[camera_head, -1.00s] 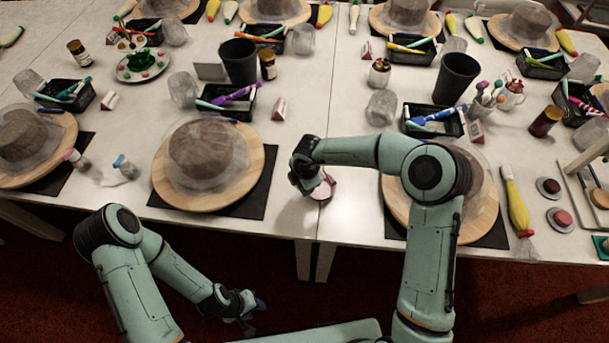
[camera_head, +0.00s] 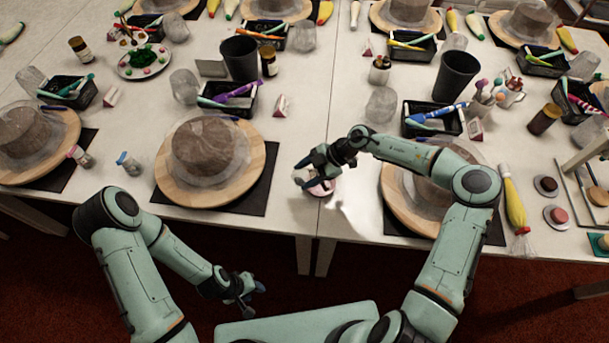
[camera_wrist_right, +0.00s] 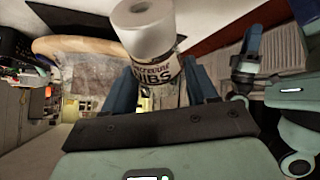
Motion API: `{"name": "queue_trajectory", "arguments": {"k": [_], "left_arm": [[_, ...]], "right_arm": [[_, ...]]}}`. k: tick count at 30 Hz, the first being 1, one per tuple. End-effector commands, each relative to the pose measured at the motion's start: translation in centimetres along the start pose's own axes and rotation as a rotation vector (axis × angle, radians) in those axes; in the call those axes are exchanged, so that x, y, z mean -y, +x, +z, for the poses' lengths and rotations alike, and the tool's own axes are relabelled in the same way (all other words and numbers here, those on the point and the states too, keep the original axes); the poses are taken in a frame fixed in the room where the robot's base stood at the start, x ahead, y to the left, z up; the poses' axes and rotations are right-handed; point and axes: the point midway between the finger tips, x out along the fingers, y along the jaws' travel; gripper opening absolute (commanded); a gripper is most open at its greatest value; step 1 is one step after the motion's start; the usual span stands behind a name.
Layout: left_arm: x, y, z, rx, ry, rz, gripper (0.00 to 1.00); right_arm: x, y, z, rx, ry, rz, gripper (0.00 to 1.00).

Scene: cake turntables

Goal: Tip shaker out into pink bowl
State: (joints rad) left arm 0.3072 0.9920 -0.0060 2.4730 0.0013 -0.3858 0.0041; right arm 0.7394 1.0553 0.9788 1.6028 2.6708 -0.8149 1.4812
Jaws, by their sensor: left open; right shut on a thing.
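A shaker (camera_wrist_right: 150,50) with a white end and a label ending in "NIBS" sits between the fingers of my right gripper (camera_wrist_right: 165,85) in the right wrist view. My left gripper (camera_head: 244,292) is open and empty, low in front of the table.
A wooden turntable (camera_head: 262,158) with a wrapped cake stands left of the bowl; another turntable (camera_head: 392,197) lies partly under my right arm. Dark cups (camera_head: 239,60) and black trays are behind.

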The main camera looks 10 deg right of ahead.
Motion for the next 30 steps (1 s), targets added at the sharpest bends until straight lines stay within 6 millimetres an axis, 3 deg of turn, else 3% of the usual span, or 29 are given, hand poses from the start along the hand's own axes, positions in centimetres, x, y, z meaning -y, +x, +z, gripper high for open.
{"name": "queue_trajectory", "arguments": {"k": [5,9,22,27,30], "left_arm": [[0.0,0.0,0.0,0.000,0.000,0.000,0.43],[0.0,0.0,0.0,0.000,0.000,0.000,0.43],[0.0,0.0,0.0,0.000,0.000,0.000,0.43],[0.0,0.0,0.0,0.000,0.000,0.000,0.43],[0.0,0.0,0.0,0.000,0.000,0.000,0.43]], "right_arm": [[0.0,0.4,-1.0,-0.005,-0.002,-0.001,0.20],[0.0,0.0,0.0,-0.004,0.001,-0.001,0.20],[-0.2,-0.9,0.0,-0.146,0.033,0.013,0.20],[-0.2,-0.8,-1.1,-0.158,0.030,0.011,0.20],[-0.2,-1.0,-0.3,-0.157,0.035,0.014,0.20]]}}
